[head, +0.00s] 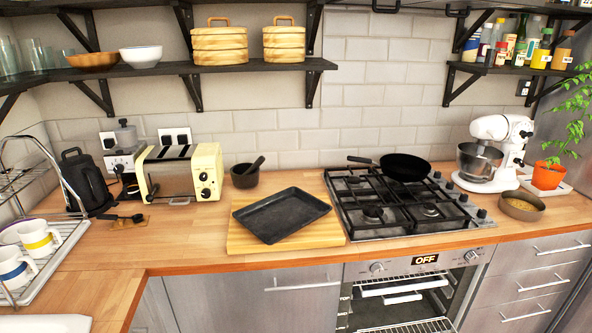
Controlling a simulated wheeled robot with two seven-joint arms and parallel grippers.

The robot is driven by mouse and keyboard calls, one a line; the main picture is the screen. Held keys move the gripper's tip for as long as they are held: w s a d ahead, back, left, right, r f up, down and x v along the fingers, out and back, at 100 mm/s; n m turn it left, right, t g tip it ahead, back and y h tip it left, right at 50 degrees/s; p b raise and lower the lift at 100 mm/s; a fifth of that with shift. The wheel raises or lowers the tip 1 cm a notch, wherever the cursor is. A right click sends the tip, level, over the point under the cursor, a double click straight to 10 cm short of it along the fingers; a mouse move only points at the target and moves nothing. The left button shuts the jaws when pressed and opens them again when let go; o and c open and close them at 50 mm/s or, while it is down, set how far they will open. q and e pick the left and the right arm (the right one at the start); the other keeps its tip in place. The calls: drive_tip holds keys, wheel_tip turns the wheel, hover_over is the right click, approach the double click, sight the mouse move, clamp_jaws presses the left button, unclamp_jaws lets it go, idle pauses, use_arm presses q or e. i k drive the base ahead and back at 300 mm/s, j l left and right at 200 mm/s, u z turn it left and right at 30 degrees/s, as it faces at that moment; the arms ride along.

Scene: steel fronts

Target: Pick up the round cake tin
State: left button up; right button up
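A round, low tin (521,206), dark outside and tan inside, sits on the wooden counter to the right of the hob, near the front edge. It looks like the round cake tin. Its rim is fully visible and nothing covers it. Neither of my grippers shows in the head view.
The gas hob (408,203) with a black frying pan (405,167) is left of the tin. A white stand mixer (494,150) and a potted plant (548,175) stand behind it. A dark baking tray (281,214) lies on a wooden board (243,238). Drawers (541,285) are below.

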sight(519, 205)
drive_tip(key=z, duration=1.3)
drive_tip(key=i+l+z, duration=0.25)
drive_tip(key=l, duration=0.2)
drive_tip(key=i+l+z, duration=0.2)
drive_tip(key=l, duration=0.25)
drive_tip(key=i+l+z, duration=0.2)
drive_tip(key=i+l, duration=0.15)
drive_tip(key=i+l+z, duration=0.25)
drive_tip(key=i, duration=0.3)
drive_tip(key=i+l+z, duration=0.2)
drive_tip(key=i, duration=0.3)
drive_tip(key=i+l+z, duration=0.25)
drive_tip(key=i, duration=0.2)
drive_tip(key=i+j+u, duration=0.1)
drive_tip(key=i+u, duration=0.75)
drive_tip(key=i+l+u, duration=0.2)
drive_tip(key=i+u, duration=0.25)
drive_tip(key=k, duration=0.05)
